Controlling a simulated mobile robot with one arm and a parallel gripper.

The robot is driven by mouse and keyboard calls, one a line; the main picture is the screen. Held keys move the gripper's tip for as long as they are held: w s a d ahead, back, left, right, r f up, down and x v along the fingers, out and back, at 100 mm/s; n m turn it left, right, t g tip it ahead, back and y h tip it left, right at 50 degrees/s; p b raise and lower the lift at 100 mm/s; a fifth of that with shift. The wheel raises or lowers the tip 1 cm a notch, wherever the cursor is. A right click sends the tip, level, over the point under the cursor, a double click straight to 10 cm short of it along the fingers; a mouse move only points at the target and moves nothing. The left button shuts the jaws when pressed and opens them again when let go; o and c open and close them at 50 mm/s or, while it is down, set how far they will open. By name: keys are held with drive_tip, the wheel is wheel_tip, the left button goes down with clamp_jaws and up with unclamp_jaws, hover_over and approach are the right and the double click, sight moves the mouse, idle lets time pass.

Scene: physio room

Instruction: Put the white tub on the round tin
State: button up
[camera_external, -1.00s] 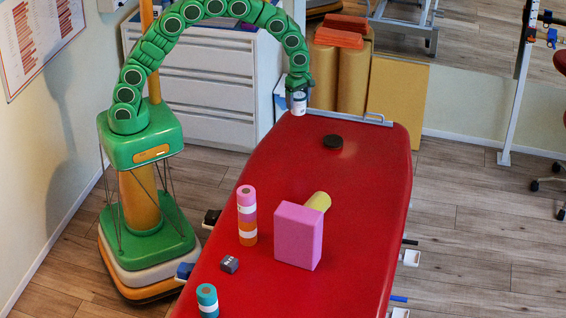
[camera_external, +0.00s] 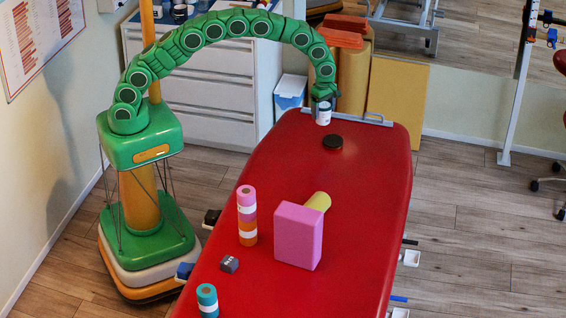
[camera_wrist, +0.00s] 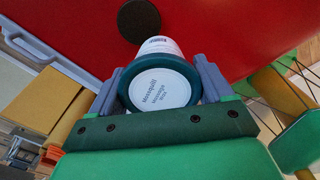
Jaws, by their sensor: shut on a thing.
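The white tub (camera_external: 324,115) has a dark rim around its lid. My gripper (camera_external: 324,98) is shut on it and holds it upright above the far end of the red table. In the wrist view the tub (camera_wrist: 160,90) sits between the two grey fingers of my gripper (camera_wrist: 160,85), its labelled lid facing the camera. The round tin (camera_external: 333,142) is dark, flat and lies on the red table just below and right of the tub in the external view. It also shows in the wrist view (camera_wrist: 139,20), beyond the tub and apart from it.
The red table (camera_external: 370,200) carries a pink block (camera_external: 298,236), a yellow roller (camera_external: 318,201), a stack of pink and orange rolls (camera_external: 247,215), a small grey box (camera_external: 229,264) and a teal roll (camera_external: 207,299). These stand well away from the tin. A metal rail (camera_external: 365,119) edges the far end.

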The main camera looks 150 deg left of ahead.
drive_tip(key=shift+w+a+f, duration=0.35)
drive_tip(key=shift+a+f, duration=0.3)
drive_tip(key=shift+f, duration=0.3)
drive_tip(key=shift+w+a+f, duration=0.35)
drive_tip(key=shift+a+f, duration=0.3)
drive_tip(key=shift+f, duration=0.25)
drive_tip(key=shift+w+a+f, duration=0.35)
drive_tip(key=shift+a+f, duration=0.3)
drive_tip(key=shift+f, duration=1.7)
drive_tip(key=shift+f, duration=0.15)
drive_tip(key=o, duration=1.1)
drive_tip(key=shift+o, duration=0.2)
wheel_tip(320, 180, up, 12)
drive_tip(key=shift+d+r, duration=0.1)
drive_tip(key=shift+r, duration=0.1)
